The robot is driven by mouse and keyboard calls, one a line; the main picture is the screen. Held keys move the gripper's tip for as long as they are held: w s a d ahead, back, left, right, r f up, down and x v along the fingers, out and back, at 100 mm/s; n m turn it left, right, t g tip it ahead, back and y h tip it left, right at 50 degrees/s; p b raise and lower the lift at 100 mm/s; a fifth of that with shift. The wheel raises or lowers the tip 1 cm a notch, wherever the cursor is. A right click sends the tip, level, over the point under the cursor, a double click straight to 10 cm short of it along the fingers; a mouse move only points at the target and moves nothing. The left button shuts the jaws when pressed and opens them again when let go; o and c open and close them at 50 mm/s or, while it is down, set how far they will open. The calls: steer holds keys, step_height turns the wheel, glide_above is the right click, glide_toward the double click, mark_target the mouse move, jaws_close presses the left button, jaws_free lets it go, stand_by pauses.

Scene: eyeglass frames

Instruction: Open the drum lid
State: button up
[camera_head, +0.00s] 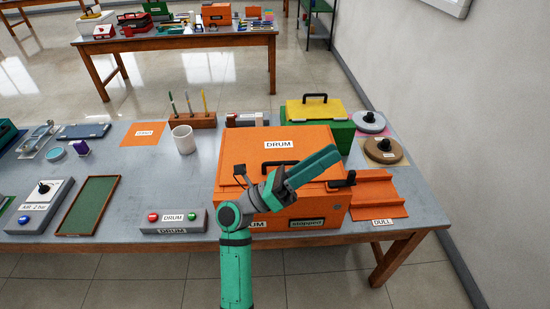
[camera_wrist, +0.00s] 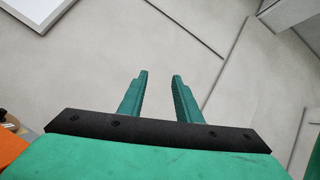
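The drum is an orange box (camera_head: 290,222) on the grey table, with a "stopped" label on its front. Its orange lid (camera_head: 240,150) carries a "DRUM" label and appears closed. A black handle (camera_head: 272,164) stands on the lid, partly hidden behind my arm. A black crank-like knob (camera_head: 343,180) is at the drum's right side. My gripper (camera_head: 337,155) overlaps the lid's right part in the head view, pointing right; its height above the lid is hard to judge. In the wrist view my gripper (camera_wrist: 159,77) has two fingers apart with nothing between them, facing the wall and floor.
A control box with red and green buttons, labelled "DRUM" (camera_head: 172,221), sits left of the drum. An orange tray labelled "DULL" (camera_head: 378,200) adjoins its right. A green box with a yellow lid (camera_head: 315,110) stands behind. A white mug (camera_head: 184,140) is behind left.

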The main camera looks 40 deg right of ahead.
steer(key=w+d+f+m+y, duration=0.2)
steer(key=d+m+y, duration=0.2)
steer(key=m+y, duration=0.25)
steer(key=m+t+y, duration=0.2)
steer(key=t+y, duration=0.7)
steer(key=y, duration=0.3)
glide_toward(275, 164)
steer(key=x, duration=0.4)
steer(key=d+x, duration=0.1)
steer(key=x, duration=0.2)
steer(key=shift+d+f, duration=0.1)
steer(key=shift+f, duration=0.05)
steer(key=shift+c, duration=0.3)
jaws_close()
